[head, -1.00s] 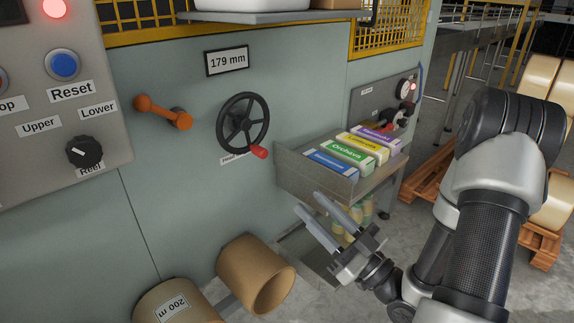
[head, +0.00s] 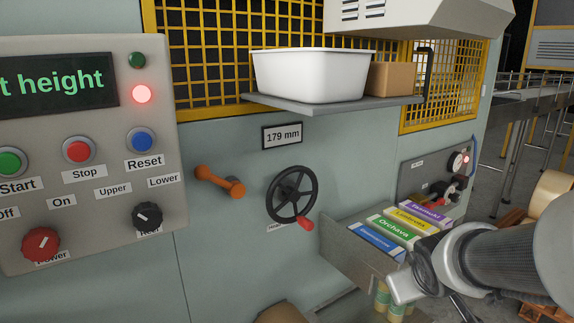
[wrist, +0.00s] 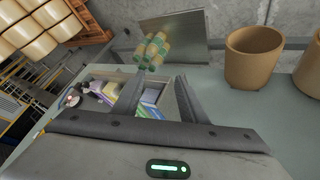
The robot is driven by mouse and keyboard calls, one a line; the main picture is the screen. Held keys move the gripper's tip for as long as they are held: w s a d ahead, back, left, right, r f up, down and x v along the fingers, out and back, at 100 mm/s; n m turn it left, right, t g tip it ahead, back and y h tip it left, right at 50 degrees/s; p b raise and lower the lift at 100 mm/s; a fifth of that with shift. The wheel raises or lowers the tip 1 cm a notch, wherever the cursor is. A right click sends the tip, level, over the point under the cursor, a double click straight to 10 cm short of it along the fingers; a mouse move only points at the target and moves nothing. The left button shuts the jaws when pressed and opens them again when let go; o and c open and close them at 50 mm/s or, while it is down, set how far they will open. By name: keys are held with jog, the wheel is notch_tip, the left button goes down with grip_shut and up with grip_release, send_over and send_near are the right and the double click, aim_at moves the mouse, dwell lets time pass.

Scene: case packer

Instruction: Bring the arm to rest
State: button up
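My arm (head: 490,262) shows at the lower right of the head view, in front of the right end of the tray. My gripper (wrist: 160,80) shows in the wrist view with its two fingers apart and nothing held between them. Its fingertips are not clear in the head view. Beyond the fingers, the wrist view shows the tray with the boxes and a group of green-and-tan cylinders (wrist: 152,50).
A metal tray (head: 352,254) of coloured boxes (head: 393,229) juts from the machine. A handwheel (head: 291,194), an orange lever (head: 220,182) and the control panel (head: 90,215) are to the left. A shelf (head: 335,104) holds a white bin (head: 310,75). Brown tubes (wrist: 252,58) stand low.

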jog(key=s+a+r+m+g+y+b, duration=0.2)
jog(key=s+a+r+y, duration=0.15)
jog(key=s+a, duration=0.95)
notch_tip(320, 180, up, 27)
jog(key=d+p, duration=0.1)
jog(key=p, duration=2.5)
jog(key=shift+s+f+h, duration=0.15)
jog(key=shift+s+h, duration=0.1)
jog(key=shift+h, duration=0.1)
